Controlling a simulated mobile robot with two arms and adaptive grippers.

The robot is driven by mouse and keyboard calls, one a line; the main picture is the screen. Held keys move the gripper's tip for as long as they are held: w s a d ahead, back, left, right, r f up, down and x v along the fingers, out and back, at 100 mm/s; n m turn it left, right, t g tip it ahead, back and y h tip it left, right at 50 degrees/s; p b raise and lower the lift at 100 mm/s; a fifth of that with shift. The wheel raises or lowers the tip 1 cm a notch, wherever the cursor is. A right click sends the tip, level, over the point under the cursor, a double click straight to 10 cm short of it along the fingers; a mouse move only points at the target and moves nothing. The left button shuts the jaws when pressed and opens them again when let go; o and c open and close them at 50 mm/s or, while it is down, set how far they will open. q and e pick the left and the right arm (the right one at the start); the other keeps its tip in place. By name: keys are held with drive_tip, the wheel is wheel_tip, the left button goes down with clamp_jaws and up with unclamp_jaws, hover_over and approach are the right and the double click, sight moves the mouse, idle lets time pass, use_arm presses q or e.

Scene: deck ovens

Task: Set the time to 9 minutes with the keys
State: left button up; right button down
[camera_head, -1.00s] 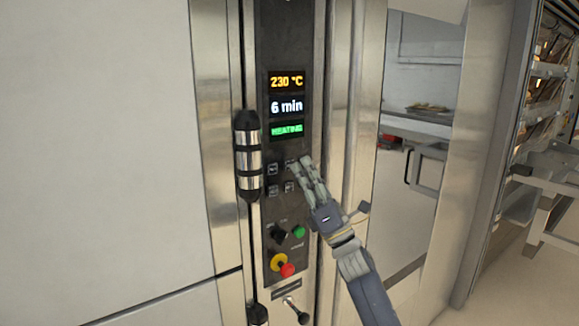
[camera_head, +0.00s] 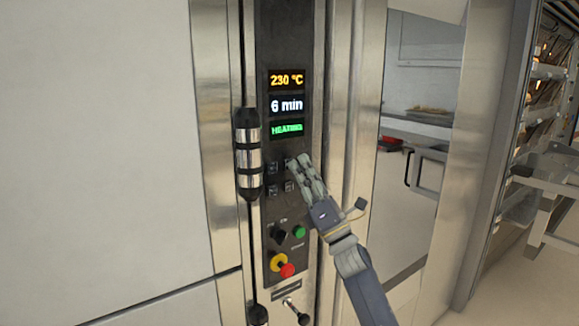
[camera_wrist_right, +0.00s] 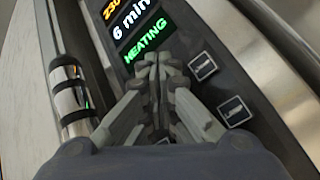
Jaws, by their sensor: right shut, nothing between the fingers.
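The dark control panel (camera_head: 287,50) stands upright on the oven front. Its displays read 230 °C in orange, 6 min (camera_head: 287,105) in white and HEATING in green. Below them are several small square keys, among them the upper left key (camera_head: 272,168), the lower left key (camera_head: 273,190) and the lower right key (camera_head: 290,186). My right gripper (camera_head: 297,160) is shut and empty, its fingertips at the upper right key, mostly covering it; I cannot tell whether they touch it. In the right wrist view the shut fingertips (camera_wrist_right: 160,65) lie below the HEATING display, with two keys (camera_wrist_right: 203,66) to their right.
A vertical handle (camera_head: 248,155) with black and steel bands runs left of the panel. A rack (camera_head: 545,130) stands far right.

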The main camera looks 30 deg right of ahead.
drive_tip(key=shift+w, duration=0.25)
drive_tip(key=shift+s, duration=0.1)
idle(0.5)
drive_tip(key=shift+s, duration=0.75)
drive_tip(key=shift+b, duration=0.5)
